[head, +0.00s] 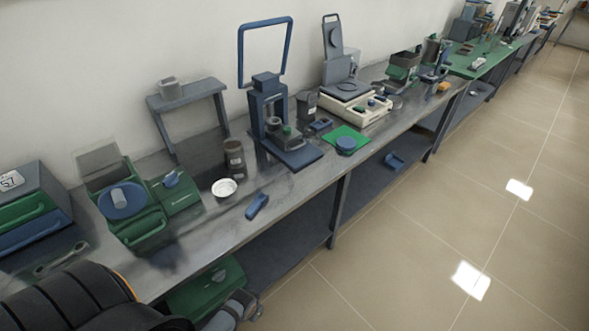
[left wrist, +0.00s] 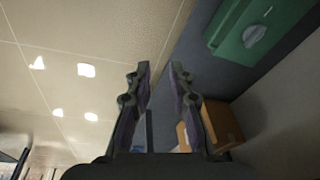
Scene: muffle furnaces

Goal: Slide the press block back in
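A blue press (head: 266,110) stands on the grey workbench, with a raised blue frame (head: 265,52) behind it. Its flat blue base plate (head: 300,158) extends toward the bench's front. My right gripper is in neither view.
A white dish (head: 224,188), a dark jar (head: 235,159) and a blue tool (head: 257,206) lie left of the press. A green mat (head: 347,139) and a balance (head: 356,107) stand to its right. In the wrist view are a green box (left wrist: 262,32) and a brown box (left wrist: 222,122).

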